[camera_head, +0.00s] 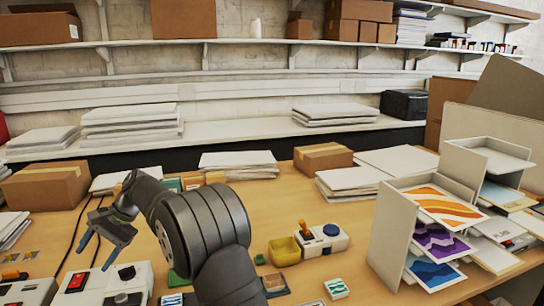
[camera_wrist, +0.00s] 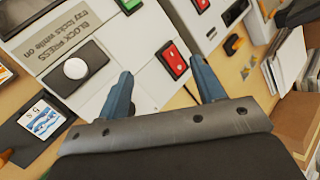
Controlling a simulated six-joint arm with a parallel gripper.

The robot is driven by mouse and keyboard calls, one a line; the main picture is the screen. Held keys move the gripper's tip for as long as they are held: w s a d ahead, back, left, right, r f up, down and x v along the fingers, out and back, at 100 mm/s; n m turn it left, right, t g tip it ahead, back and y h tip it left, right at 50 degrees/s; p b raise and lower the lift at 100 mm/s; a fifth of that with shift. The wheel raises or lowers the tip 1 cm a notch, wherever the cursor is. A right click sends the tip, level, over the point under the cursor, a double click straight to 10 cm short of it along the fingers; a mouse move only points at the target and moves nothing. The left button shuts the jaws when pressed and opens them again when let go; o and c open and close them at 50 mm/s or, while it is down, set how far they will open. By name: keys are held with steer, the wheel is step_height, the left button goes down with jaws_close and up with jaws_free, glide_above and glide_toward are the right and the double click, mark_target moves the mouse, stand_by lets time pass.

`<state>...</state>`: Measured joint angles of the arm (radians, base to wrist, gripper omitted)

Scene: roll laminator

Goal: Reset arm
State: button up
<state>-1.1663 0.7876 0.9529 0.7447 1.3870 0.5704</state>
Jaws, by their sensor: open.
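My gripper (camera_head: 92,246) is raised over the left part of the table in the head view, above the white machines. Its two blue fingers are apart with nothing between them, and they also show in the wrist view (camera_wrist: 165,90). My arm is bent and covers part of the table behind it. A white block press (camera_wrist: 100,65) with a round light knob and a red rocker switch lies below the gripper in the wrist view. The same kind of white machine (camera_head: 112,284) stands at the lower left of the head view. I cannot tell which machine is the laminator.
A white sorter (camera_head: 386,232) with colourful prints stands at the right. A yellow bin (camera_head: 285,251) and a small white device with a blue knob (camera_head: 328,240) sit mid-table. Cardboard boxes (camera_head: 45,188) and paper stacks line the back.

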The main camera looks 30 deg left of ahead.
steer(key=shift+f+m+g+y, duration=0.3)
steer(key=shift+f+m+y, duration=0.1)
steer(key=shift+m, duration=0.4)
steer(key=shift+o, duration=0.2)
steer(key=o, duration=0.8)
steer(key=w+d+r+n+t+h, duration=0.25)
steer(key=w+d+t, duration=0.2)
steer(key=d, duration=0.45)
steer(key=w+d+r+n+t+h, duration=0.1)
steer(key=w+d+n+t+h, duration=0.15)
steer(key=w+d+t, duration=0.4)
step_height(320, 180, down, 10)
steer(key=d+g, duration=0.1)
steer(key=g, duration=0.2)
steer(key=shift+s+d+f, duration=0.2)
steer(key=shift+s+d, duration=0.15)
steer(key=shift+s, duration=0.1)
